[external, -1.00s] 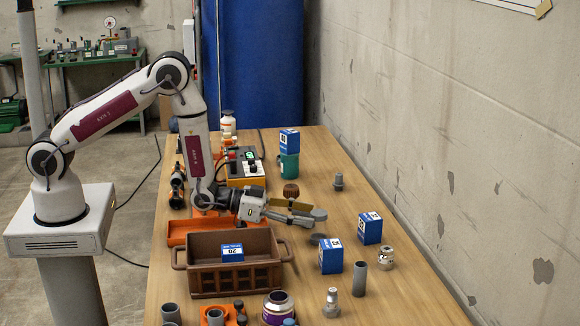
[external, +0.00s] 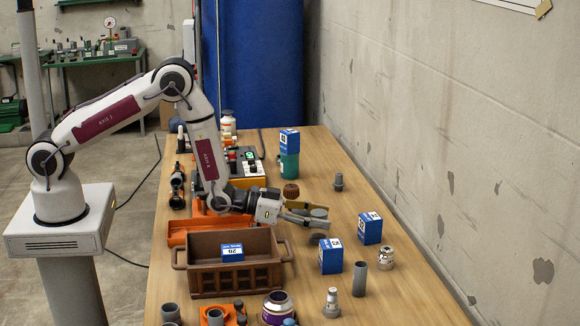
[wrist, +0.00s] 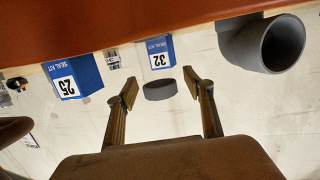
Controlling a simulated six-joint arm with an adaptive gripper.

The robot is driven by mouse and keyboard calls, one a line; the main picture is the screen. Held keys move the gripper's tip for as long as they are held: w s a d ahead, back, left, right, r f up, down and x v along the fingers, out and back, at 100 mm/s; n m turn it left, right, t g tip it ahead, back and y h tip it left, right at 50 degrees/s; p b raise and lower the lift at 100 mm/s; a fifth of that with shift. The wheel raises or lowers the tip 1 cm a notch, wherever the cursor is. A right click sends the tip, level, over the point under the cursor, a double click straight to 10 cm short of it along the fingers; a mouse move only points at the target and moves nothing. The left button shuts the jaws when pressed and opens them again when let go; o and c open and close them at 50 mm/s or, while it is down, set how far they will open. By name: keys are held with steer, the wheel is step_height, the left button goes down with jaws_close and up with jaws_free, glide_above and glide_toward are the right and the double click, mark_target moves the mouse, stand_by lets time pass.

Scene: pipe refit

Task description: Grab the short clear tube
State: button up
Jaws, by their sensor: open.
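I cannot make out a clear tube for certain in either view. My gripper (external: 322,218) is open, above the table to the right of the brown crate and just behind a blue box (external: 330,255). In the wrist view, which looks upside down, the two fingertips (wrist: 160,86) are spread apart. A short, dark grey round piece (wrist: 160,91) appears between them, but whether it is within their reach is unclear. A wide grey pipe end (wrist: 268,45) shows at the upper right of that view. No held object is visible.
The brown crate (external: 205,285) stands left of my gripper. A second blue box (external: 370,228), a metal fitting (external: 386,258), a grey tube (external: 360,279) and another fitting (external: 331,303) stand to the front right. The wooden table's far right (external: 325,150) is clear.

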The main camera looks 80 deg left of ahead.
steer(key=c, duration=1.2)
steer(key=shift+c, duration=0.2)
steer(key=shift+r, duration=0.2)
steer(key=shift+r, duration=4.85)
